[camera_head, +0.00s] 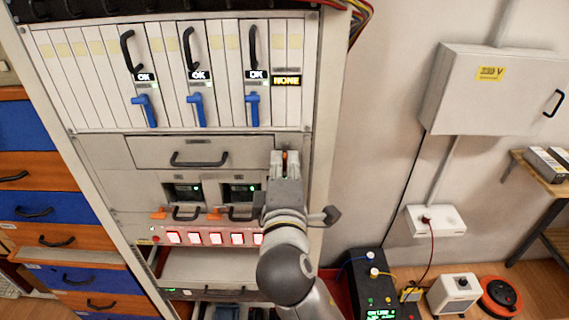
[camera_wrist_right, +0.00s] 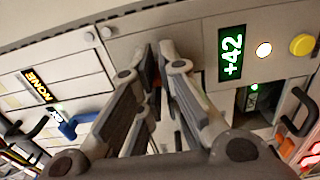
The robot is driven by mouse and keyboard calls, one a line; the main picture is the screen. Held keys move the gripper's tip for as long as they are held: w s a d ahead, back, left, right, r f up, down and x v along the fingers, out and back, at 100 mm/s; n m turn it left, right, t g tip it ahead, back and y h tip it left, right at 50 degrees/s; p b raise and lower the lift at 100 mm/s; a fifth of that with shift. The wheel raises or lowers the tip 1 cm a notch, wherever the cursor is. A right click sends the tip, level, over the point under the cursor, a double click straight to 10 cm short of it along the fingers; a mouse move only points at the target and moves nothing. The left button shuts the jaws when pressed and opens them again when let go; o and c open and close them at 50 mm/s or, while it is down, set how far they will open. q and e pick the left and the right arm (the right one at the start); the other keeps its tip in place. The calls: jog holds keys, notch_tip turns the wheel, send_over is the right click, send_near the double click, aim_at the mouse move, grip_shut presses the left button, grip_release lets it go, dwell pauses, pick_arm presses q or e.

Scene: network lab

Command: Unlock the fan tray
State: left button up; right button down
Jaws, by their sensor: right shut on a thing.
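The grey drawer-like panel (camera_head: 158,150) with a dark handle (camera_head: 199,159), in the rack below the white modules, looks like the fan tray. My right gripper (camera_head: 285,160) is at the right end of this panel in the head view. It is shut on a small orange-red piece, which looks like the tray's latch. In the right wrist view the two fingers (camera_wrist_right: 160,72) close around this piece (camera_wrist_right: 155,82) and hide most of it. I cannot tell how far the piece is turned. My left gripper is not in view.
White modules with blue levers (camera_head: 197,109) stand above. Two power units (camera_head: 183,193) and lit red switches (camera_head: 205,238) are below. A wall box (camera_head: 490,90) hangs right.

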jog(key=shift+f, duration=0.1)
jog(key=c, duration=1.7)
grip_release()
jog(key=shift+o, duration=0.3)
jog(key=o, duration=0.4)
jog(key=shift+s, duration=0.3)
jog(key=shift+o, duration=1)
jog(key=s, duration=0.7)
jog(key=shift+w, duration=0.15)
